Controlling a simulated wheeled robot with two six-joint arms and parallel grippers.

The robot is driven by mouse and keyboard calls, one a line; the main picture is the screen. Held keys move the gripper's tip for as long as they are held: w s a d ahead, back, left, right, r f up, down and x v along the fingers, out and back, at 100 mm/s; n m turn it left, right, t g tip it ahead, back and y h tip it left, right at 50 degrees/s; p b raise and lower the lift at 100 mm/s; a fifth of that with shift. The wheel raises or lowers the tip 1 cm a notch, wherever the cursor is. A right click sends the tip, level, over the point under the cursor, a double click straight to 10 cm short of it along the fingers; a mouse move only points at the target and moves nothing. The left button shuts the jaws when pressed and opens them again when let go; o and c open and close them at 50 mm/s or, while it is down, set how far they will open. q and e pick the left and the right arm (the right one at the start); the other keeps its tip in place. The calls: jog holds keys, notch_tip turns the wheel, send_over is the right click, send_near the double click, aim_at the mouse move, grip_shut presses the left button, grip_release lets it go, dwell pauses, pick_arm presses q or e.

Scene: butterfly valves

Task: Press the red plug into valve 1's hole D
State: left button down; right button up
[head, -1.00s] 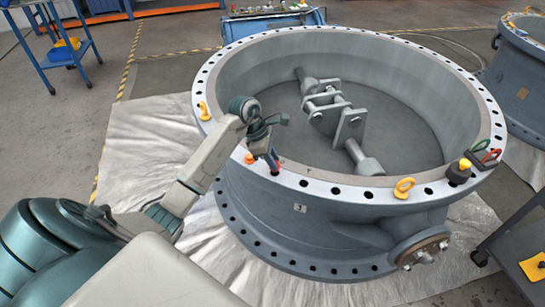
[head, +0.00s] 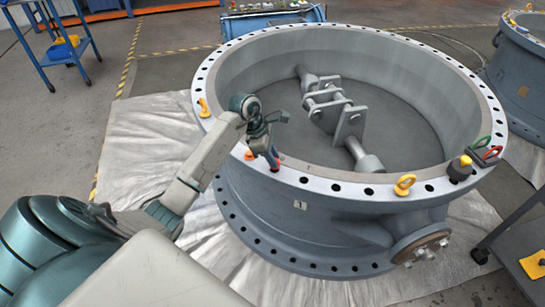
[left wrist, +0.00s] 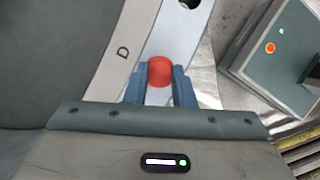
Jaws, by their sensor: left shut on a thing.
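Valve 1 (head: 300,204) is the large grey-blue ring body in the middle of the head view, with a flat drilled rim on top. My left gripper (head: 275,164) points down at the rim's near left part. In the left wrist view its blue fingers (left wrist: 160,88) are shut on the red plug (left wrist: 160,71), whose round red top shows between them. The letter D (left wrist: 122,53) is marked on the rim just left of the plug. The hole under the plug is hidden, and I cannot tell how deep the plug sits. My right gripper is not in view.
An orange-red cap (head: 249,155) sits on the rim just left of my gripper. Yellow eyebolts (head: 405,184), a black item with a yellow top (head: 461,168) and red and green rings (head: 490,152) stand on the rim. A grey box with a red button (left wrist: 270,48) is nearby.

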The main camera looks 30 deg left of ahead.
pick_arm(q)
jog(key=shift+b, duration=0.3)
dwell(0.8)
jog(key=shift+f+b, duration=0.85)
jog(key=shift+b, duration=0.3)
dwell(0.9)
jog(key=shift+f+b, duration=0.35)
jog(key=c, duration=0.7)
grip_release()
jog(key=shift+o, duration=0.2)
jog(key=shift+r, duration=0.1)
jog(key=shift+r+p, duration=1.4)
jog(key=shift+r, duration=1.55)
